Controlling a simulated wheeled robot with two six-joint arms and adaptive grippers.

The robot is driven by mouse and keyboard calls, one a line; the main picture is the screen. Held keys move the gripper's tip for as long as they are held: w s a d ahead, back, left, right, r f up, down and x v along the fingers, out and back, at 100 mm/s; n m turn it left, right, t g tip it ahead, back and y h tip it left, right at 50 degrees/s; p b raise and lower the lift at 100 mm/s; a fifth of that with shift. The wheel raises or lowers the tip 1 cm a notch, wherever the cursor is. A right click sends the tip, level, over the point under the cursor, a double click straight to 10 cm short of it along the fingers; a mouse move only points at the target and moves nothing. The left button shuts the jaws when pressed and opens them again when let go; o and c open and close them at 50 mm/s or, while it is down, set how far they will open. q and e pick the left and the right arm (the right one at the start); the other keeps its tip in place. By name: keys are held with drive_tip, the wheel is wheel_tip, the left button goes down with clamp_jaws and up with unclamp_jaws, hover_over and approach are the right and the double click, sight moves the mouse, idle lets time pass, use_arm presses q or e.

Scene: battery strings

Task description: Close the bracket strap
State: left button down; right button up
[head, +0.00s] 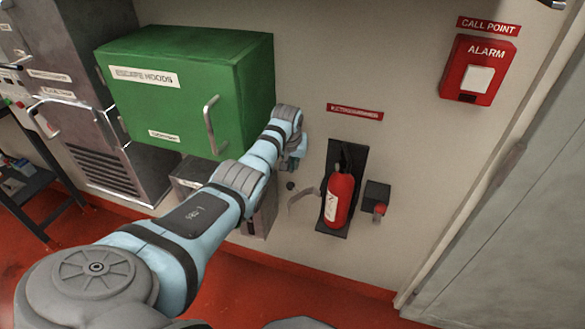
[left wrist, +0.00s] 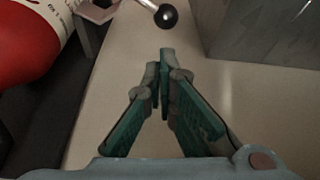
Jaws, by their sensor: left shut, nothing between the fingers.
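The red fire extinguisher (head: 342,197) stands upright against a black backplate (head: 333,228) on the wall. The grey bracket strap (head: 303,199) sticks out to the left of the extinguisher, swung open, with a dark ball knob (head: 290,186) near it. My left gripper (head: 289,168) is up and left of the strap, in front of the wall; its fingertips are hard to make out there. In the left wrist view its fingers (left wrist: 163,70) are shut and empty, pointing toward the black ball knob (left wrist: 167,16), apart from it. The extinguisher (left wrist: 25,45) fills the upper left corner there.
A black box with a red knob (head: 379,209) is on the wall right of the extinguisher. A green escape hood cabinet (head: 180,95) stands out left of my gripper, above a grey box (head: 258,222). A red alarm call point (head: 470,88) is at upper right.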

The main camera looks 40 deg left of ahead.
sight(292, 185)
wheel_tip(292, 185, down, 8)
drive_tip(key=b, duration=0.7)
use_arm(q)
drive_tip(key=f+p, duration=0.2)
drive_tip(key=s+f+p, duration=0.1)
drive_tip(key=f+p, duration=0.2)
drive_tip(key=shift+d+f+p, duration=0.2)
drive_tip(key=shift+f+p, duration=0.05)
drive_tip(key=shift+p, duration=0.05)
drive_tip(key=shift+s+d+f, duration=0.15)
drive_tip(key=shift+s+d, duration=0.1)
drive_tip(key=shift+s, duration=0.25)
drive_tip(key=shift+f, duration=0.1)
use_arm(e)
wheel_tip(292, 185, up, 6)
drive_tip(key=shift+d+f, duration=0.15)
drive_tip(key=shift+f, duration=0.05)
use_arm(q)
drive_tip(key=shift+s+p, duration=0.1)
drive_tip(key=shift+p, duration=0.55)
use_arm(e)
drive_tip(key=shift+s+r, duration=0.25)
drive_tip(key=shift+r, duration=0.3)
